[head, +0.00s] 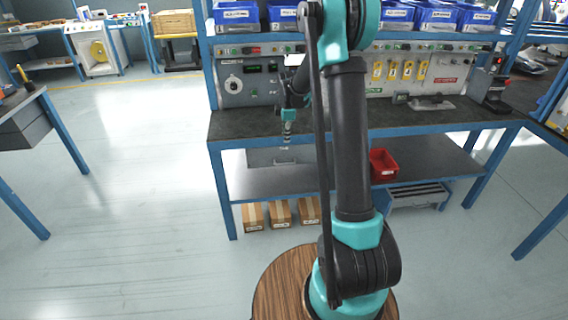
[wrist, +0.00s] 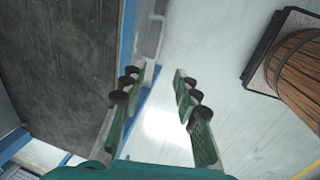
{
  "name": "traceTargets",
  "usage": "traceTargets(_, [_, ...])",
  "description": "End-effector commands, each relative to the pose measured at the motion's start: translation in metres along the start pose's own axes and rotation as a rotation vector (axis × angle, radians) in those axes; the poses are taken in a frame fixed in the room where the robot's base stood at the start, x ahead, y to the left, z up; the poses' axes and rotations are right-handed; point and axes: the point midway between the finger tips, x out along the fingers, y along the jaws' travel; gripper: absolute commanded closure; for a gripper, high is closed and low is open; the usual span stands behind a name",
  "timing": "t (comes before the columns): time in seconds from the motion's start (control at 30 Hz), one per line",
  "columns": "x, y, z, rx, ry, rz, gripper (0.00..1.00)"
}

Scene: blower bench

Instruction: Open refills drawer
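A grey drawer (head: 272,157) hangs under the left half of the dark bench top. It looks shut, and its label is too small to read. My gripper (head: 287,140) points down at the bench's front edge, in front of or just above the drawer; the exact gap is unclear. In the wrist view my gripper (wrist: 160,95) has its green-padded fingers spread, with only floor between them. A narrow grey piece (wrist: 153,30) beside the bench edge there may be part of the drawer front or handle.
The dark bench top (head: 240,124) carries a grey instrument panel (head: 250,80) behind it. Blue bins (head: 237,14) line the upper shelf. A red bin (head: 383,165) sits on the lower shelf; cardboard boxes (head: 280,212) stand below. The floor (head: 150,170) to the left is clear.

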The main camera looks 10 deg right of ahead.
Motion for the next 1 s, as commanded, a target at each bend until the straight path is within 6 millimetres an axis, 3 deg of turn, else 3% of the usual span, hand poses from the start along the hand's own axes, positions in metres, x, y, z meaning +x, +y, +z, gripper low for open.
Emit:
traceTargets(0.17, [0.016, 0.001, 0.0, -0.006, 0.0, -0.001, 0.69])
traceTargets(0.8, [0.131, 0.001, 0.0, -0.004, 0.0, -0.001, 0.69])
traceTargets(1.0, [0.159, 0.001, 0.0, -0.003, 0.0, -0.001, 0.69])
